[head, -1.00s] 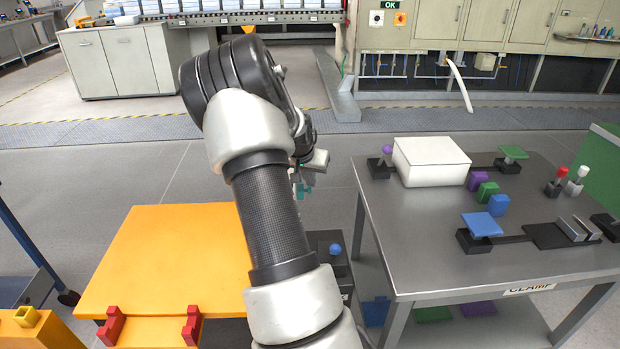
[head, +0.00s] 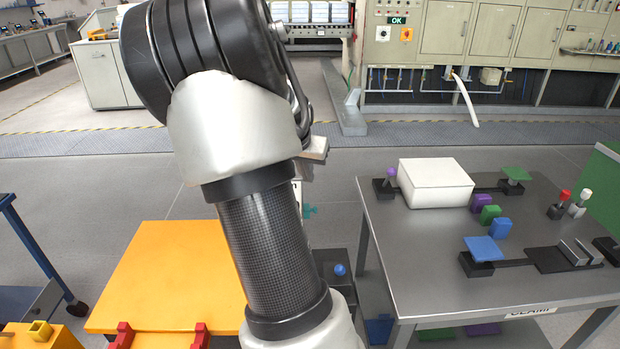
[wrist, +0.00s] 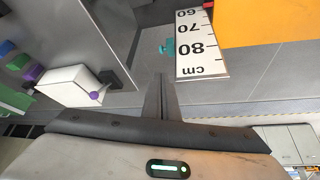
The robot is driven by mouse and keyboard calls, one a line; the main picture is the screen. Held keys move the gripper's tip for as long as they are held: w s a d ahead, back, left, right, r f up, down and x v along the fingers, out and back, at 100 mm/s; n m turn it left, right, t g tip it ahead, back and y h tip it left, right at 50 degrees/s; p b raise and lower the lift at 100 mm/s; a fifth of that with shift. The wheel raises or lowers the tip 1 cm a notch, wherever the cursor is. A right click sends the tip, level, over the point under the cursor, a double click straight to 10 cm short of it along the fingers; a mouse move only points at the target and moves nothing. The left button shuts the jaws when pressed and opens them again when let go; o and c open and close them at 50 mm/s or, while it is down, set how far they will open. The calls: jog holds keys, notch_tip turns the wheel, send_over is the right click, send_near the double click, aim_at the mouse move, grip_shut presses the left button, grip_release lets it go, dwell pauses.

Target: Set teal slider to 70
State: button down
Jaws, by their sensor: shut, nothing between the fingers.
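The teal slider (wrist: 166,48) shows in the wrist view at the left edge of a white scale board (wrist: 203,66) marked 60, 70, 80 and cm. It sits roughly level with the 80 numeral; its exact reading cannot be told. In the head view, a small part of the teal slider (head: 309,210) shows just right of my arm. My gripper (wrist: 160,77) is shut and empty in the wrist view, its tips below the slider in the picture and apart from it. In the head view my arm hides the fingers and most of the scale.
An orange table (head: 165,270) stands left of my arm. A grey metal table (head: 420,240) on the right carries a white box (head: 436,187), colored blocks and levers. A blue knob (head: 340,269) on a dark box sits between them. Open floor lies beyond.

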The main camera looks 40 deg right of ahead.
jog(key=d+f+n+t+y+p, duration=0.1)
jog(key=d+f+n+y+p, duration=0.25)
jog(key=n, duration=0.65)
jog(key=d+f+n+t+y+p, duration=0.1)
jog(key=d+f+n+y, duration=0.1)
jog(key=d+n+y, duration=0.6)
jog(key=w+a+f+h, duration=0.1)
jog(key=f, duration=0.1)
jog(key=w+a+f+n, duration=0.1)
jog(key=a+f, duration=0.1)
jog(key=f, duration=0.1)
jog(key=w+a+f+n+h+b, duration=0.1)
jog(key=w+f, duration=0.1)
jog(key=f, duration=0.1)
jog(key=shift+a+f+h, duration=0.15)
jog(key=shift+a+h, duration=0.2)
jog(key=shift+a, duration=0.05)
